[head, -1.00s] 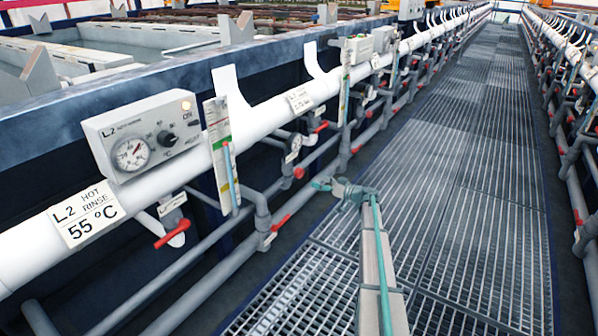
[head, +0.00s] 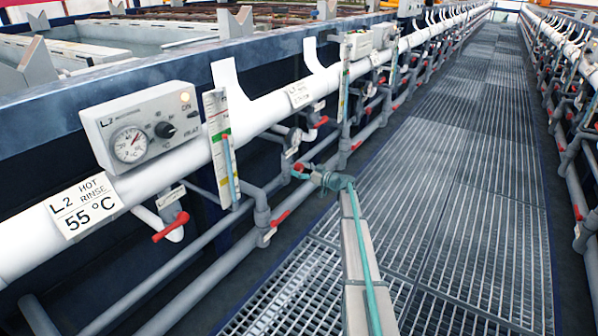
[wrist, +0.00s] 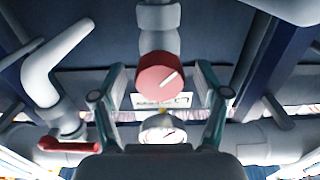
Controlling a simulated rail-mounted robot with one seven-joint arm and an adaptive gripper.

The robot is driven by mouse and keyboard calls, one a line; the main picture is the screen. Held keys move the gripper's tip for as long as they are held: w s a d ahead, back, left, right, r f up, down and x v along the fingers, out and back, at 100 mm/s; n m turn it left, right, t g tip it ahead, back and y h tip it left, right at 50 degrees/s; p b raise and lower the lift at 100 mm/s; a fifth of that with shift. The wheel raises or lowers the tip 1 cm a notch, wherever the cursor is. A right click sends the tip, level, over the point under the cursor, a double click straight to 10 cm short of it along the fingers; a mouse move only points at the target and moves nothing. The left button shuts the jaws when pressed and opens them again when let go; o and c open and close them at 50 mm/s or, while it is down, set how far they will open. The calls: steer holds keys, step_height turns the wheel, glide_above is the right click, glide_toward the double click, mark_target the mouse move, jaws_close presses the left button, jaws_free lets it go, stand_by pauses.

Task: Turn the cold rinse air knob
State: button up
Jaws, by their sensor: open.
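The label is too small to read. In the head view the red knob (head: 298,169) is low on the pipework, under a small gauge. My gripper (wrist: 160,88) is open, with one finger on each side of the knob and no clear contact. In the head view my gripper (head: 318,178) is just right of the knob.
A red-handled valve (wrist: 70,145) on a grey pipe is left of my gripper in the wrist view. The head view shows a hot rinse control box (head: 145,125), a white pipe and more red valve handles (head: 170,228). The grated walkway (head: 450,200) is clear.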

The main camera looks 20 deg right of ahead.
steer(key=shift+w+a, duration=0.2)
steer(key=shift+w, duration=0.15)
steer(key=c, duration=1.2)
steer(key=shift+o, duration=0.2)
